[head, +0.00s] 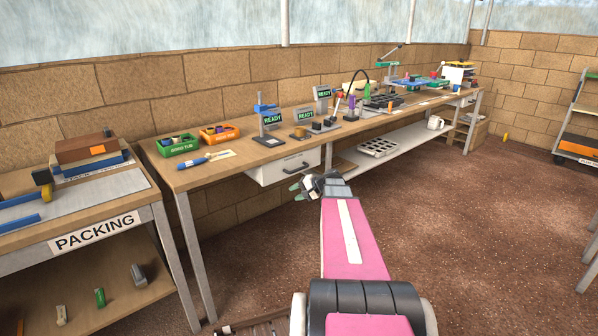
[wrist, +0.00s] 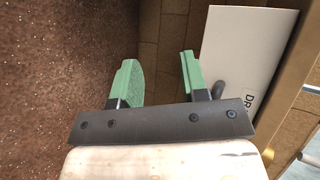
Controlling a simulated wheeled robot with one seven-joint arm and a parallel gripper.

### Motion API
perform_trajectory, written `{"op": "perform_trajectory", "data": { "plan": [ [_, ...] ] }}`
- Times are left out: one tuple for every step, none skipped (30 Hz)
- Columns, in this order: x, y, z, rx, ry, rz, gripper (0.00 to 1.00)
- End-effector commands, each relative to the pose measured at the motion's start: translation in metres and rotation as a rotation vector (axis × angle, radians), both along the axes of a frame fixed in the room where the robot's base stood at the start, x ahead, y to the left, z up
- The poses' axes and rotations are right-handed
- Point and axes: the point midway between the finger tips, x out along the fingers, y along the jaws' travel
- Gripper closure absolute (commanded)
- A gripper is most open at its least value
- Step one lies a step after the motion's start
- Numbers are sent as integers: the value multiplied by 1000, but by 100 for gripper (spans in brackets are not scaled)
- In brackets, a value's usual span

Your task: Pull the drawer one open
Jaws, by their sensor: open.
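Drawer one has a white front (head: 272,171) and hangs under the front edge of the long wooden workbench. It looks shut, its front close to the bench edge. Its dark handle (head: 297,166) is on the front. In the wrist view the white front (wrist: 240,45) stands at the right with part of a "DR" label, and the dark handle (wrist: 218,90) is partly hidden by the gripper. My gripper (head: 299,190) is in front of and below the drawer. In the wrist view its green fingers (wrist: 158,75) are apart and empty, with the handle just right of the right finger.
The workbench (head: 215,177) carries a green tub (head: 178,146), an orange tub (head: 220,133) and several stands with "READY" screens. A lower shelf (head: 390,152) with a grey tray is right of the drawer. A packing table (head: 120,190) stands at the left. The brown floor is open at the right.

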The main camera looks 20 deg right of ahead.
Motion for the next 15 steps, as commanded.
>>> {"op": "perform_trajectory", "data": {
  "plan": [
    [16, -29, 10, 54, -36, -44, 59],
    [21, -42, 17, 87, -58, -66, 59],
    [27, -59, 25, 126, -84, -93, 59],
    [31, -70, 31, 153, -104, -112, 59],
    [34, -81, 37, 178, -121, -129, 59],
    [37, -93, 43, 206, -141, -148, 59],
    [39, -101, 47, 224, -155, -160, 59],
    [40, -108, 51, 239, -167, -171, 59],
    [41, -115, 55, 255, -179, -182, 59],
    [42, -119, 57, 264, -185, -187, 59],
    [43, -121, 59, 272, -192, -192, 59],
    [43, -123, 60, 277, -196, -195, 59],
    [44, -123, 60, 280, -198, -197, 59],
    [46, -122, 60, 281, -199, -197, 59],
    [48, -120, 60, 282, -200, -197, 59]
  ]
}}
